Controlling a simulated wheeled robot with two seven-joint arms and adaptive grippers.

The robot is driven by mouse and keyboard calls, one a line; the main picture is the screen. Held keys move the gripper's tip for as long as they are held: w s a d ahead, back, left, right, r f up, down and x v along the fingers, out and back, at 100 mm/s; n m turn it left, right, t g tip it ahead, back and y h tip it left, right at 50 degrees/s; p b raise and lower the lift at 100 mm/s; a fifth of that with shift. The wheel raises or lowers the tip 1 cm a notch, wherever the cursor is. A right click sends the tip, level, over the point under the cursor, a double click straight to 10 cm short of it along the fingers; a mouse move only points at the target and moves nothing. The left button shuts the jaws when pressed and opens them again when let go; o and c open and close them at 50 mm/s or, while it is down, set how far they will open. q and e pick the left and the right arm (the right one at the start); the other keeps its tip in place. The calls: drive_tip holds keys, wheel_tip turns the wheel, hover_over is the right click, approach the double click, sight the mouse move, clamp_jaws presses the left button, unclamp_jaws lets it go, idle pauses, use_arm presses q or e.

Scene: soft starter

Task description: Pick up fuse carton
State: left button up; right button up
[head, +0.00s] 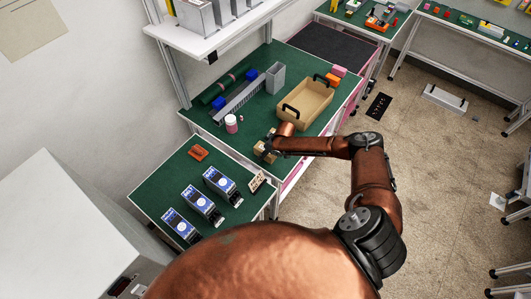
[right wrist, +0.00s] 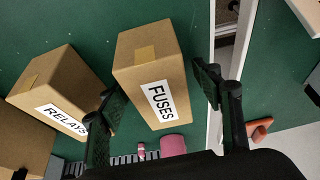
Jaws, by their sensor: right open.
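The fuse carton (right wrist: 147,55) is a brown cardboard box with tape on top and a white FUSES label. It sits on the green table (right wrist: 70,20). My right gripper (right wrist: 156,84) is open, with one finger on each side of the carton's near part. The left finger passes between it and the RELAYS carton (right wrist: 42,88). I cannot tell whether either finger touches the carton. In the head view my right gripper (head: 268,148) is over the small cartons at the table's front edge and partly hides them. My left gripper is not in view.
Another brown carton (right wrist: 20,140) stands beside the RELAYS carton. A pink jar (head: 231,124), a grey slotted duct (head: 240,100) and a tan tray (head: 304,103) with black handles stand on the same table. Blue-and-white devices (head: 202,203) stand on the nearer table.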

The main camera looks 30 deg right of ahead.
drive_tip(key=shift+f, duration=0.2)
drive_tip(key=c, duration=1.3)
